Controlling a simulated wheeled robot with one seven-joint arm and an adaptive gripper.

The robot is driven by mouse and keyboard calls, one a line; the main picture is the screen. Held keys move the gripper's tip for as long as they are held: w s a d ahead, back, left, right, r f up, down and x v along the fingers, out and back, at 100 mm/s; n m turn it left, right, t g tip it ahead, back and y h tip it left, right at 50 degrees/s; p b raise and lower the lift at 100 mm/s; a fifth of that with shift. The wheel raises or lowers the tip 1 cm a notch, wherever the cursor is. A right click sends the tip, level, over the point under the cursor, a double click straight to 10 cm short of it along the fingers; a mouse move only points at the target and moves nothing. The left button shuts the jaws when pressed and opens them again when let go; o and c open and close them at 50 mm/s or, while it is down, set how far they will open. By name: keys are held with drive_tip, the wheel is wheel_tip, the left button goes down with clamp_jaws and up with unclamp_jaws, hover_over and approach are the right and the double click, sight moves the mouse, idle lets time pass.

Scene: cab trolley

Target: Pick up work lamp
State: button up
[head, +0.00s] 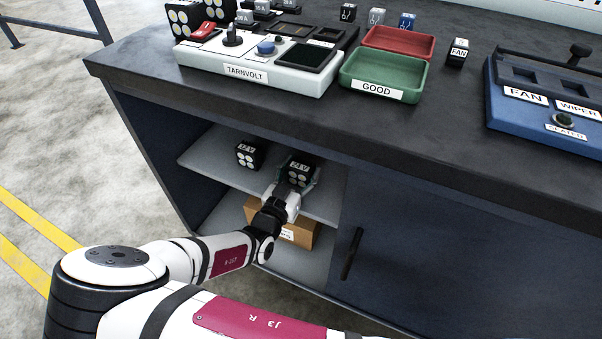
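Two small black work lamps with round white lenses and a voltage label are in the open cabinet bay under the worktop. The left work lamp (248,155) stands on the upper grey shelf, clear of my gripper. The right work lamp (299,170) is at the end of my gripper (297,184), whose fingers reach along its two sides. I cannot tell whether the fingers touch the lamp, or whether it rests on the shelf. Two larger black lamps with yellowish lenses (184,20) stand on the worktop at the top left.
The grey shelf (210,157) lies close below the worktop edge (240,112). A cardboard box (307,232) sits on the lower level. A closed door with a handle (351,254) is right of the bay. A white TARNVOLT panel (220,72), green tray (352,91) and red tray (425,52) are above.

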sight(301, 164)
drive_tip(key=c, duration=0.7)
wheel_tip(301, 164, up, 10)
drive_tip(key=p, duration=0.3)
